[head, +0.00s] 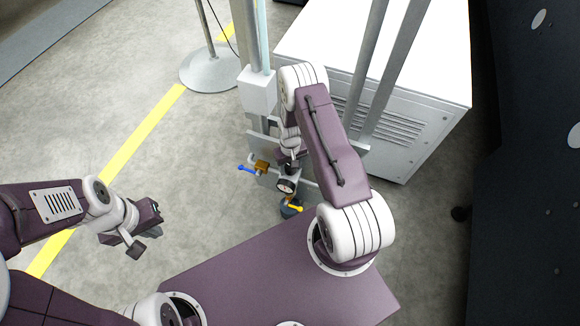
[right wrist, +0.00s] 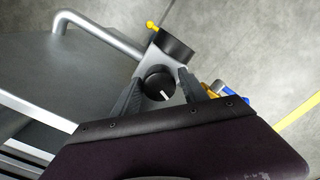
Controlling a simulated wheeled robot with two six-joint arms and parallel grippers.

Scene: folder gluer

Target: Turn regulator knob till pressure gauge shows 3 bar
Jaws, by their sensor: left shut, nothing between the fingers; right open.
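The regulator knob (right wrist: 159,84) is black and round with a white mark, seen in the right wrist view. My right gripper (head: 290,165) is open, with one finger on each side of the knob; I cannot tell whether they touch it. In the head view my right gripper and arm hide the knob. The pressure gauge (head: 286,186) shows just below that gripper, its dial too small to read. A dark round housing (right wrist: 175,45) beside the knob is probably the gauge, its face turned away. My left gripper (head: 146,238) is shut and empty, away to the left over the floor.
A brass valve with a blue lever (head: 247,169) stands left of the gauge. A yellow lever (head: 295,208) is just below it. Upright posts and a white cabinet (head: 415,120) stand behind. A round stand base (head: 208,70) is on the floor. The floor at left is clear.

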